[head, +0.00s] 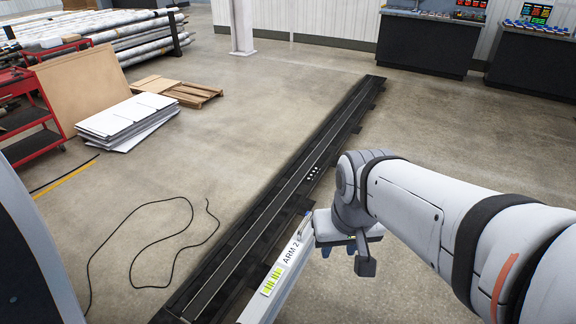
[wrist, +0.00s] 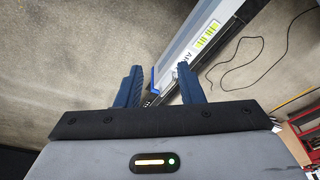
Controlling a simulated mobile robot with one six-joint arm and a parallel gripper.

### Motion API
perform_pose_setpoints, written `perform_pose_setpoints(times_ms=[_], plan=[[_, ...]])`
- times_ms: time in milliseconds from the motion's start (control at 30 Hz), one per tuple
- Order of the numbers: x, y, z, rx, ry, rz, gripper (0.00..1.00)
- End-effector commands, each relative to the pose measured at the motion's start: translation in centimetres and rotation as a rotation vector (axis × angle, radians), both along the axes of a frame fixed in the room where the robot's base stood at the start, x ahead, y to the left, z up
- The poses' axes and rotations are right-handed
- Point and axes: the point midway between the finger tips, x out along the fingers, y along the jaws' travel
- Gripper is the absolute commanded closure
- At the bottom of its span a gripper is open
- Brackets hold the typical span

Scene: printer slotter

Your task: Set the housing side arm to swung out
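The housing side arm (head: 290,255) is a pale bar marked "ARM 2" with a green-yellow label. It runs from the bottom edge of the head view up to my gripper (head: 350,249). In the wrist view the side arm (wrist: 192,48) crosses from the top right down to between my fingers. My gripper (wrist: 160,82) has two dark blue fingers standing apart, so it is open. A small bright blue piece (wrist: 154,79) at the side arm's end shows between the fingers, nearer the left one; I cannot tell whether they touch. The side arm's other end is out of view.
A long dark floor rail (head: 285,190) runs diagonally behind the side arm. A black cable (head: 150,203) lies loose on the floor to the left. White sheets (head: 127,120), a pallet (head: 190,92) and a red cart (head: 35,120) stand farther left.

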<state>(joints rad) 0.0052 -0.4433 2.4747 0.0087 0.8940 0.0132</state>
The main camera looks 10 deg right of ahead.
Motion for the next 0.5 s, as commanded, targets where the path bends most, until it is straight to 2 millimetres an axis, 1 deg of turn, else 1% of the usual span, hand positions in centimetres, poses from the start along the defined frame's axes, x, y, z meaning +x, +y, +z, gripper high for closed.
perform_pose_setpoints(times_ms=[67, 167, 200, 267, 300, 367, 400, 500], plan=[[1.9, 0.1, -0.3, 0.019, 0.015, -0.028, 0.66], [5.3, 0.2, -0.9, 0.054, 0.034, -0.099, 0.66], [6.9, 0.2, -1.4, 0.069, 0.044, -0.133, 0.66], [9.5, 0.1, -2.1, 0.095, 0.058, -0.189, 0.66], [11.1, 0.1, -2.8, 0.111, 0.066, -0.225, 0.66], [13.6, 0.0, -3.9, 0.134, 0.079, -0.28, 0.66], [15.2, -0.1, -4.8, 0.15, 0.089, -0.318, 0.66], [18.9, -0.5, -7.1, 0.185, 0.108, -0.404, 0.66]])
